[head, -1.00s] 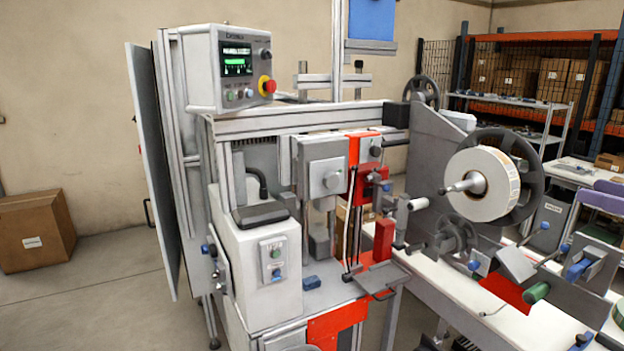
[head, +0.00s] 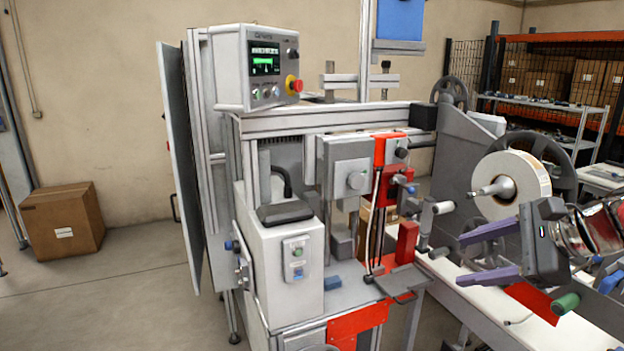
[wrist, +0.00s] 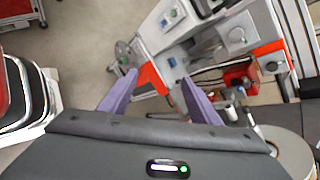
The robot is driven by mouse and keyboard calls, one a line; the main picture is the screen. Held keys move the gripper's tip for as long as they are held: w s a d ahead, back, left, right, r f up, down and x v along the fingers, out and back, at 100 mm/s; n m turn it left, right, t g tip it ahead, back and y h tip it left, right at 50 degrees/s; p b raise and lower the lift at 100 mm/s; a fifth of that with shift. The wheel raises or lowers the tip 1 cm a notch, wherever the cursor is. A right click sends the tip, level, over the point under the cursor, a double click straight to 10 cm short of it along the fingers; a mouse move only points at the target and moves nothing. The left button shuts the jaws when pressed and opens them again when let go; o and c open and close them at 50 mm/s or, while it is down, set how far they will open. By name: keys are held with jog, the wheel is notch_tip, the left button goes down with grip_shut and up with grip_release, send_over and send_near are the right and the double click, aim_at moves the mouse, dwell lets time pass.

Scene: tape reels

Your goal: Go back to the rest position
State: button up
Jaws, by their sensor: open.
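My gripper (head: 474,256) shows at the right of the head view, its two purple fingers pointing left and spread apart with nothing between them. It is in the air in front of the machine's right-hand part, below and left of the white tape reel (head: 512,184). In the wrist view my gripper (wrist: 158,88) has its purple fingers apart, with the machine and floor beyond them. The reel sits on its spindle on the machine, and my gripper is apart from it. The rest position itself is not marked in the views.
The labelling machine (head: 300,255) fills the middle, with a control box (head: 256,68) on top. A small red block (head: 407,243) stands left of my fingers. A cardboard box (head: 62,222) is on the floor at left, where floor is clear. Shelving (head: 560,110) stands behind right.

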jog(key=s+a+f+n+g+h, duration=0.2)
jog(key=s+a+f+n+h, duration=0.4)
jog(key=s+a+f+n, duration=0.8)
jog(key=s+a+n, duration=0.1)
jog(key=a+n, duration=0.1)
jog(key=n, duration=0.4)
jog(key=shift+s+a+f+n+g, duration=0.15)
jog(key=shift+s+f+n+g, duration=0.15)
jog(key=shift+f+n, duration=0.1)
